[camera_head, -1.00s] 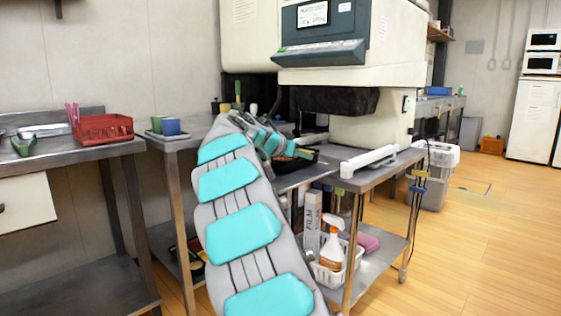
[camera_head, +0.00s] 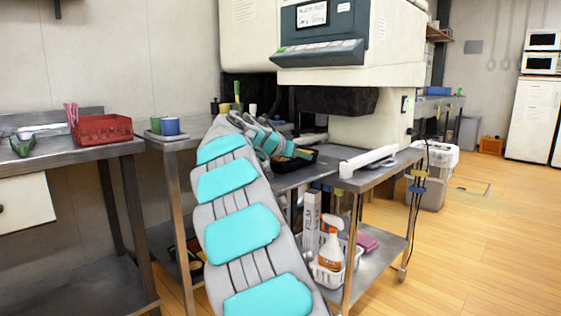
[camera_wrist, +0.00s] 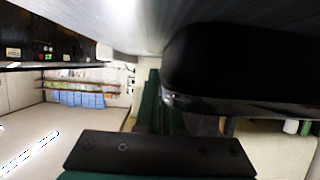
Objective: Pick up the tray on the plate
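A black bento tray (camera_head: 306,161) with food in it is at the metal plate (camera_head: 290,183) in front of the wrapping machine. My gripper (camera_head: 277,143) is at the tray's left side, partly covering it. In the wrist view the tray's dark rounded side (camera_wrist: 240,65) is large and close at the right, beside the grey metal surface (camera_wrist: 130,22). A dark gripper part (camera_wrist: 160,155) crosses the bottom of that view. The fingertips are not clear, so I cannot tell whether they grip the tray.
The large wrapping machine (camera_head: 350,50) overhangs the plate. A white bar (camera_head: 368,161) lies to the right. A spray bottle (camera_head: 331,245) is on the shelf below.

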